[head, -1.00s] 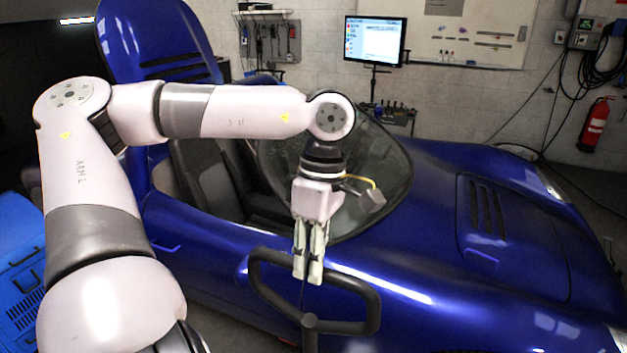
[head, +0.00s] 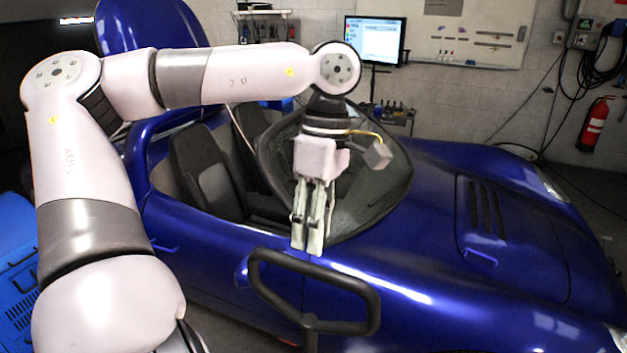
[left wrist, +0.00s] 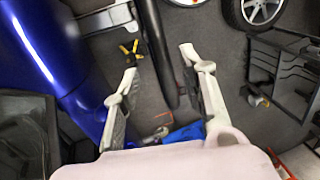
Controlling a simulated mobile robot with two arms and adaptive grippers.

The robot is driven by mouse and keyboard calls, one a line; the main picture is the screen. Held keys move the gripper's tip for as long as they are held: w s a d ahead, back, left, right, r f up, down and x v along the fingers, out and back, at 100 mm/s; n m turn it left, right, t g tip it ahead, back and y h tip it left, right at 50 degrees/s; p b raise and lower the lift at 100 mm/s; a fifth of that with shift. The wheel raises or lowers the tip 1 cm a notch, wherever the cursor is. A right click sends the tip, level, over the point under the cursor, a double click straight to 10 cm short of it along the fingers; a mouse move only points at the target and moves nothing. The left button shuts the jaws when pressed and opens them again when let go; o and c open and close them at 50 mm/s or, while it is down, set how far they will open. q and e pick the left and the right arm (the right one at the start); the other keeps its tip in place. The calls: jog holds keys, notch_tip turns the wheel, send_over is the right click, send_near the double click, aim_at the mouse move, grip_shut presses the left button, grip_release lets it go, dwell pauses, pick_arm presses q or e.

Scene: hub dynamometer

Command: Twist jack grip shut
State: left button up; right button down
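A black handle loop (head: 372,310), seemingly the jack's handle, stands in front of the blue car in the head view. A stubby black piece (head: 310,322) sits at the middle of its lower bar; I cannot tell for sure if this is the twist grip. My left gripper (head: 307,252) points down at the loop's top bar, with nothing in its fingers. In the left wrist view the gripper (left wrist: 160,64) has its fingers apart, and a black bar (left wrist: 157,55) shows in the gap, seemingly beyond the tips. My right gripper is out of view.
The blue car (head: 430,270) fills the space behind the loop. A blue cabinet (head: 15,265) is at the left edge. The left wrist view shows a wheel (left wrist: 255,12), a black rack (left wrist: 285,80) and a yellow-handled tool (left wrist: 131,52) over grey floor.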

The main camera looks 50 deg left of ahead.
pick_arm(q)
notch_tip(320, 180, up, 6)
jog(key=w, duration=0.1)
jog(key=shift+a, duration=0.25)
jog(key=shift+w, duration=0.15)
